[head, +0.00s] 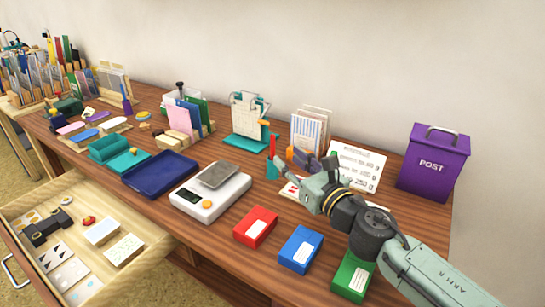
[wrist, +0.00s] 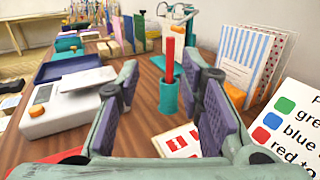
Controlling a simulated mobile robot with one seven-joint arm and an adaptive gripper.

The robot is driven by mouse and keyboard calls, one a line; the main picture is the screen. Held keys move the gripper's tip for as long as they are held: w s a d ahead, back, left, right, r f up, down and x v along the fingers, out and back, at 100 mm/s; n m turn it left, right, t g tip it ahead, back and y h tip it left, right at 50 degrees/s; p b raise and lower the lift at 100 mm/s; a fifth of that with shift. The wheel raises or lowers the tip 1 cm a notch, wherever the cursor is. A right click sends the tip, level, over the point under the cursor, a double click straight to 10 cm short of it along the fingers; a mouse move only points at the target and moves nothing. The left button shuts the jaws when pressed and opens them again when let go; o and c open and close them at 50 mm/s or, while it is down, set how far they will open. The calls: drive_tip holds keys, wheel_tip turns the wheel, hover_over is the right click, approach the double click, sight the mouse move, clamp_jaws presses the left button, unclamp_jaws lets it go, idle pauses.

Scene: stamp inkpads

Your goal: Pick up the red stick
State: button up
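The red stick (head: 272,145) stands upright in a small teal holder (head: 272,171) on the wooden desk, in front of the wall. In the wrist view the red stick (wrist: 170,60) rises from the teal holder (wrist: 169,97), between my fingers in the picture and nearer the right one. My gripper (head: 297,166) is just right of the holder in the head view. In the wrist view my gripper (wrist: 162,76) is open, with purple pads apart and nothing held. The stick's lower end is hidden inside the holder.
A card with red squares (wrist: 180,141) lies near the holder. A letter rack (wrist: 250,65) and a sign card (head: 356,165) stand to the right. A teal calendar stand (head: 246,143) is behind left. A white scale (head: 210,195) and red box (head: 256,225) are on the desk.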

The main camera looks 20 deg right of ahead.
sight(274, 143)
drive_tip(key=w+p, duration=0.1)
drive_tip(key=w, duration=0.2)
drive_tip(key=w+p, duration=0.1)
drive_tip(key=w, duration=0.3)
drive_tip(key=w+f+p, duration=0.1)
drive_tip(key=w, duration=0.3)
drive_tip(key=shift+a, duration=0.35)
clamp_jaws()
